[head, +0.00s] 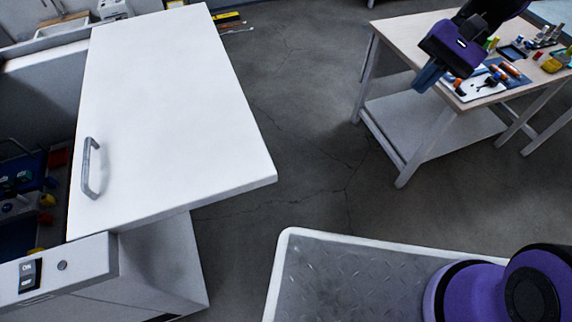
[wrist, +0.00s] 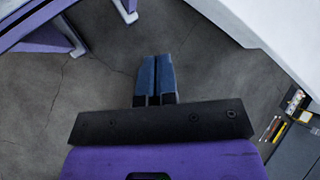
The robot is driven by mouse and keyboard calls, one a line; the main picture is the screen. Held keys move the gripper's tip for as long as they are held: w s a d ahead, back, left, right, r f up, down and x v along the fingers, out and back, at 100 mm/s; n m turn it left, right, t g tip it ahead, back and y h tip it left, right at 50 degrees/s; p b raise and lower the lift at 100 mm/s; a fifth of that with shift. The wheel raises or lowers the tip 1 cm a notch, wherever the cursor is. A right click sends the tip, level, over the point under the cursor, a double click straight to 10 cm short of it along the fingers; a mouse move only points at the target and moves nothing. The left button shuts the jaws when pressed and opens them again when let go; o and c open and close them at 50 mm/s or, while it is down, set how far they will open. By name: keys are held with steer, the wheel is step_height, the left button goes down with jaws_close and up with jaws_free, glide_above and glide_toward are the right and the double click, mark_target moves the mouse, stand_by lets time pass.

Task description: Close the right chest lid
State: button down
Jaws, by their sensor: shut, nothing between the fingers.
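The white chest lid (head: 175,105) with a grey bar handle (head: 90,168) is at left in the head view. It stands open, its panel reaching out past the right side of the chest (head: 75,275), and the chest's inside shows to its left. My gripper (head: 427,77) is at the upper right, well apart from the lid, in front of the work table. In the wrist view its blue fingers (wrist: 156,78) are together and empty above the floor. A white surface at the upper right of the wrist view (wrist: 285,40) may be the lid or chest; I cannot tell.
Several small coloured items (head: 40,200) lie inside the chest. A work table (head: 410,35) with tools and bottles stands at the upper right. Bare concrete floor (head: 310,130) lies between table and lid. My base platform fills the bottom right.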

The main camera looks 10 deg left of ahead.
mark_target(118, 220)
steer(key=a+f+m+g+y, duration=0.1)
steer(key=a+f+m+y, duration=0.25)
steer(key=f, duration=0.55)
steer(key=w+a+f+m+g+y, duration=0.1)
steer(key=a+f+m+g+y, duration=0.15)
steer(key=a+f, duration=0.4)
steer(key=a+f+m+y, duration=0.2)
steer(key=f+y, duration=0.1)
steer(key=f, duration=0.7)
steer(key=x, duration=1.4)
steer(key=shift+m, duration=0.3)
steer(key=shift+s+a+r, duration=0.1)
steer(key=shift+s+a, duration=0.05)
steer(key=shift+a, duration=0.1)
steer(key=x, duration=1.3)
steer(key=r+x, duration=0.1)
steer(key=x, duration=1.2)
steer(key=r+x, duration=0.1)
steer(key=x, duration=1.3)
steer(key=shift+s, duration=0.3)
steer(key=shift+s+a+r, duration=0.1)
steer(key=shift+r, duration=0.05)
